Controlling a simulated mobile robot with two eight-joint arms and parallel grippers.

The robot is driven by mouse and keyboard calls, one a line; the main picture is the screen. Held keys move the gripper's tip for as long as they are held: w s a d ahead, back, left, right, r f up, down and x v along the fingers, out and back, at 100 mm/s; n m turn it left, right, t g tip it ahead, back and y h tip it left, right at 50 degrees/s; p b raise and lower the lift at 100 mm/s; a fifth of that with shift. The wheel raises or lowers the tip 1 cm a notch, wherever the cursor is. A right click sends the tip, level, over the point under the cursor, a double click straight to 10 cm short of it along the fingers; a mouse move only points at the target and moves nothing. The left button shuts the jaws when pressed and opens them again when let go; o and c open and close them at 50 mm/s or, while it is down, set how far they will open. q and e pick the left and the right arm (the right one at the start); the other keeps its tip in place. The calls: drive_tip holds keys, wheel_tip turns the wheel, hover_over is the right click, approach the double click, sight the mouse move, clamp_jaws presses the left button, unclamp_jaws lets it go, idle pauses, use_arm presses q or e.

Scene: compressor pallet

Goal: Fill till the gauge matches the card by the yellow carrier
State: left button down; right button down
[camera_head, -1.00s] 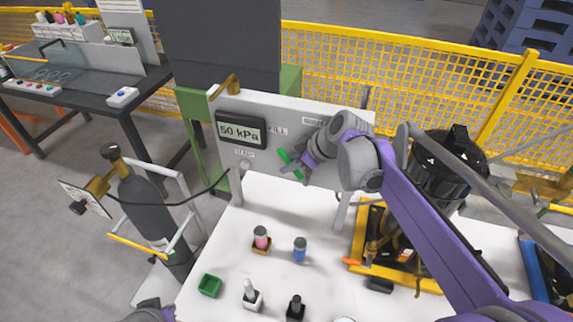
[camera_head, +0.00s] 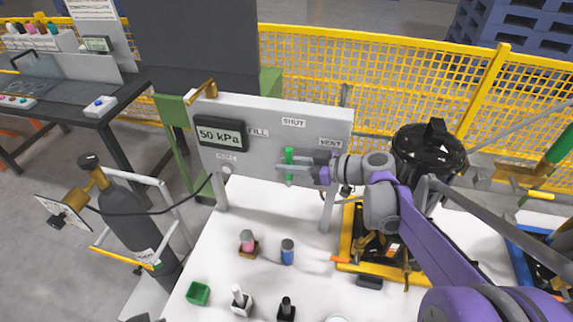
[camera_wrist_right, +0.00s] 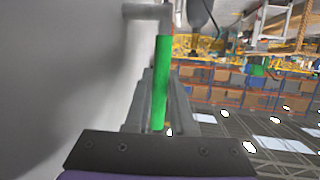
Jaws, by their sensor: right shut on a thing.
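The gauge (camera_head: 221,134) on the white panel (camera_head: 265,108) reads 50 kPa. The panel carries the labels FILL, SHUT and VENT. The green valve handle (camera_head: 289,153) stands upright below the SHUT label. My right gripper (camera_head: 291,168) comes in from the right and is shut on the handle. In the right wrist view the green handle (camera_wrist_right: 161,84) lies between the fingers. The yellow carrier (camera_head: 347,236) is on the white table to the right, partly hidden by my right arm. I cannot make out a card beside it. Only a grey sliver, perhaps of my left gripper, shows at the bottom edge.
A dark gas cylinder (camera_head: 128,205) stands on a trolley at the left, with a hose to the panel. Pink (camera_head: 247,241) and blue (camera_head: 287,252) bottles and a green box (camera_head: 198,293) are on the table. A yellow fence (camera_head: 400,85) stands behind.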

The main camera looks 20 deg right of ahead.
idle(0.4)
drive_tip(key=c, duration=0.8)
unclamp_jaws()
drive_tip(key=shift+o, duration=0.2)
drive_tip(key=shift+d, duration=0.1)
drive_tip(key=v, duration=1)
drive_tip(key=shift+s+d, duration=0.2)
drive_tip(key=shift+s, duration=0.15)
